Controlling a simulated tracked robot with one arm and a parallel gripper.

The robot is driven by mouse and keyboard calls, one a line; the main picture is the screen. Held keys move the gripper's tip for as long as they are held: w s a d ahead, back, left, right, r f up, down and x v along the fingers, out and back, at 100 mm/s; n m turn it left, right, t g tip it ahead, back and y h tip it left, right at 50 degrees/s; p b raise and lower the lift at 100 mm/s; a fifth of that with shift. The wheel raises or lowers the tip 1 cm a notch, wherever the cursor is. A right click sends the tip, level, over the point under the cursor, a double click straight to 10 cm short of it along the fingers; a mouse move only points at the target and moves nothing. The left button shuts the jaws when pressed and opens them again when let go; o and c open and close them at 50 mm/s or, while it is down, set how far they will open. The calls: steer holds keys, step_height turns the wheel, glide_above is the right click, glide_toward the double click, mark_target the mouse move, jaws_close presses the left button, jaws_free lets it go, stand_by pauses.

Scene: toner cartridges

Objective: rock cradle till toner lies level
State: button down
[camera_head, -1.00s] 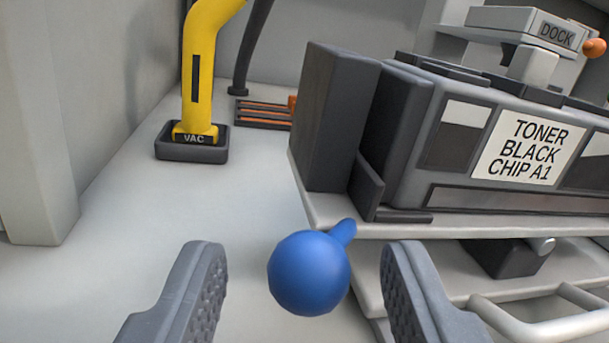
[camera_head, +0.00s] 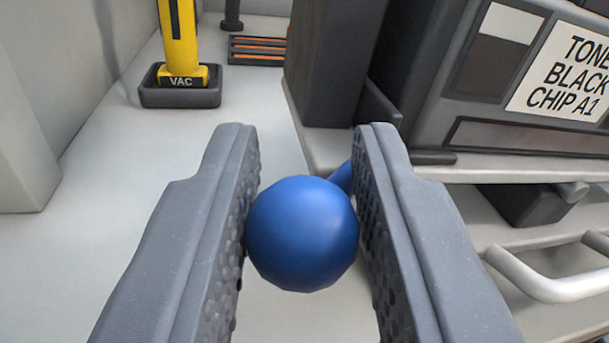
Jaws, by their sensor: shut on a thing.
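The knob's short blue stem runs up and right to the pale cradle (camera_head: 490,167), partly hidden behind the right finger. The dark toner cartridge (camera_head: 420,110) lies in the cradle, with a label reading in part "TONE BLACK CHIP A1" (camera_head: 565,75). A window (camera_head: 500,50) on its side shows a pale upper part and a dark lower part. The cartridge's right end is out of view.
A yellow vacuum handle marked VAC (camera_head: 181,76) stands in a dark holder at the back left. An orange-slotted grate (camera_head: 258,50) lies behind. A pale rail (camera_head: 550,288) and dark block are below the cradle at right.

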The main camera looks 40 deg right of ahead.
step_height(320, 180, up, 3)
steer(key=shift+d+f+m+p, duration=0.15)
steer(key=shift+m+p, duration=0.3)
steer(key=shift+m, duration=0.25)
steer(key=shift+f, duration=0.1)
steer(key=c, duration=1.2)
jaws_free()
steer(key=shift+c, duration=0.2)
steer(key=shift+s, duration=0.1)
steer(key=p+v, duration=0.1)
steer(key=v, duration=1.2)
steer(key=shift+s, duration=0.3)
